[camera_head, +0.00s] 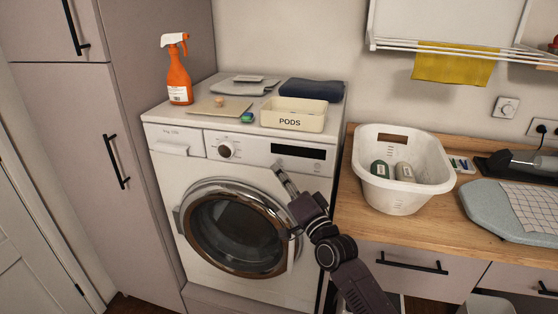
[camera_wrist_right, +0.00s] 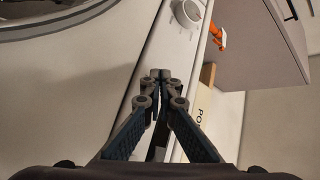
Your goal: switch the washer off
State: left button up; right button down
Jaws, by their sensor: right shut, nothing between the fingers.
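The white washer (camera_head: 168,206) stands against the wall with its round door (camera_head: 238,228) closed. Its control panel has a round dial (camera_head: 226,150) left of centre and a dark display (camera_head: 298,151) on the right. My right gripper (camera_head: 277,167) is shut and empty, just in front of the panel below the display. I cannot tell whether it touches the panel. In the right wrist view the shut fingertips (camera_wrist_right: 160,74) point at the panel, and the dial (camera_wrist_right: 187,13) shows beyond them. The display is hidden or unclear there. My left gripper is not in view.
On the washer top are an orange spray bottle (camera_head: 178,72), a pods box (camera_head: 293,115), a dark folded cloth (camera_head: 312,90) and a grey cloth (camera_head: 238,88). A wooden counter (camera_head: 350,222) to the right holds a white basket (camera_head: 398,199). A tall cabinet (camera_head: 110,180) stands left.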

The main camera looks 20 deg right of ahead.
jog(key=s+a+p, duration=0.3)
jog(key=s+p, duration=0.1)
jog(key=s, duration=0.1)
jog(key=shift+a, duration=0.2)
dwell(0.3)
